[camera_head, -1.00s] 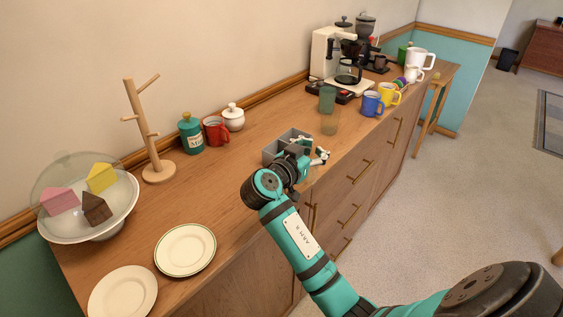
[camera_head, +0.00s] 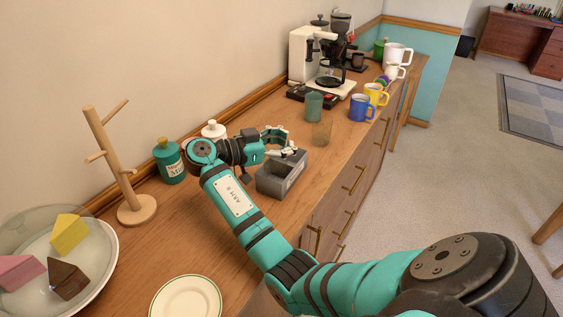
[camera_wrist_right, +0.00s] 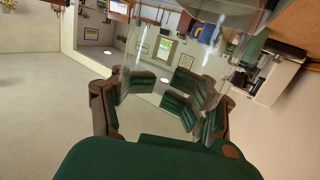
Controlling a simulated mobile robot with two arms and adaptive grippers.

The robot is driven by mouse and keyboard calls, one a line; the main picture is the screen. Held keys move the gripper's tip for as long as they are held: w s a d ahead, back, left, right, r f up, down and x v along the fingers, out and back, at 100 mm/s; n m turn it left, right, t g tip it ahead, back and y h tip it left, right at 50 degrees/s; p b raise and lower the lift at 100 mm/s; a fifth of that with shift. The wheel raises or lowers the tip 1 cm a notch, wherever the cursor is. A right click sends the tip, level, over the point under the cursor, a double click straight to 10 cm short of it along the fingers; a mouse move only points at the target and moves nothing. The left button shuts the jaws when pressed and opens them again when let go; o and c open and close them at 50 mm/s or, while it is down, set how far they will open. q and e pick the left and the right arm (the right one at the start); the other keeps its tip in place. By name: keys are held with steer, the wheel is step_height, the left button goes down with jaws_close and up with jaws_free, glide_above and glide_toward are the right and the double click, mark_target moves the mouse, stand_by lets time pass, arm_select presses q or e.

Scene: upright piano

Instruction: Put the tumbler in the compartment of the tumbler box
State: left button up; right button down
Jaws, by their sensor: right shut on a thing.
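The tumbler box (camera_head: 275,187) is a grey open-topped box with a label, on the wooden counter. My right gripper (camera_head: 287,142) is just above and behind it, reaching in from the left. In the right wrist view the gripper is shut on a clear see-through tumbler (camera_wrist_right: 165,62) between its fingers. The held tumbler is hard to make out in the head view, and the gripper and arm hide part of the box's top. A teal tumbler (camera_head: 314,106) and an amber see-through tumbler (camera_head: 322,133) stand behind the box. My left gripper is not in view.
Blue (camera_head: 361,108) and yellow (camera_head: 376,94) mugs stand to the right, by the coffee machine (camera_head: 325,60). A green jar (camera_head: 170,160), white lidded pot (camera_head: 213,131), wooden mug tree (camera_head: 136,208) and plate (camera_head: 186,298) are left. Counter right of the box is clear.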

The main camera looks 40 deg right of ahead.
step_height(320, 180, down, 5)
steer(key=shift+f+p, duration=0.1)
steer(key=shift+p, duration=0.2)
steer(key=shift+f, duration=0.35)
steer(key=c, duration=1.2)
jaws_free()
steer(key=shift+r, duration=0.1)
steer(key=shift+o, duration=1.2)
steer(key=o, duration=0.4)
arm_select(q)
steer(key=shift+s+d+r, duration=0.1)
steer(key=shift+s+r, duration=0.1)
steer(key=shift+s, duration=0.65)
